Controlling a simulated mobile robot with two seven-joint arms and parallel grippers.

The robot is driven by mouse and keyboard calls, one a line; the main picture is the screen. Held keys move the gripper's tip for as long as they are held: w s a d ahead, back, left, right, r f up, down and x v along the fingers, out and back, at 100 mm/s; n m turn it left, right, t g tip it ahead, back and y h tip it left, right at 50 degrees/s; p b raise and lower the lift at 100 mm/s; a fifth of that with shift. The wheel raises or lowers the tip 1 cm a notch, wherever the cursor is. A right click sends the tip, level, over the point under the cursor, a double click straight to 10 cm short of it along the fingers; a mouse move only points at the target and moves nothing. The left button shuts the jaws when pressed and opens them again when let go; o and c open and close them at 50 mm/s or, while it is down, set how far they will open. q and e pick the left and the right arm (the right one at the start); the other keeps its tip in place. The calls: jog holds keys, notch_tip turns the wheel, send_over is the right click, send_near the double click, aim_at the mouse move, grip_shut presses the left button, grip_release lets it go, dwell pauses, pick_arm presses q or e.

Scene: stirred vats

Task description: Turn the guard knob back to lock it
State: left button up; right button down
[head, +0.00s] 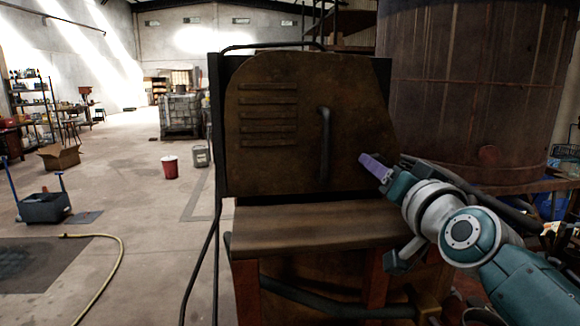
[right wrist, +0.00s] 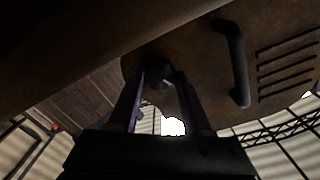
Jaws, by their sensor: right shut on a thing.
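The guard (head: 275,110) is a brown, rusty metal panel with louvre slots and a dark vertical handle (head: 324,143). It is closed against the machine. My right gripper (head: 372,164) reaches in from the right, its purple fingers at the guard's lower right edge. In the right wrist view the guard knob (right wrist: 158,75) is a small dark round piece between the tips of my right gripper's purple fingers, which are shut on it. The knob is hidden behind the fingers in the head view, and its turn angle cannot be read. My left gripper is out of view.
A brown ledge (head: 310,226) juts out below the guard. A large rusty vat (head: 470,90) stands behind at right. On the floor at left are a red bucket (head: 170,167), a grey bucket (head: 200,157) and a yellow hose (head: 110,270). The floor between is open.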

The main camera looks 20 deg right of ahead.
jog(key=m, duration=0.4)
jog(key=shift+m, duration=1.1)
jog(key=shift+c, duration=1.6)
grip_release()
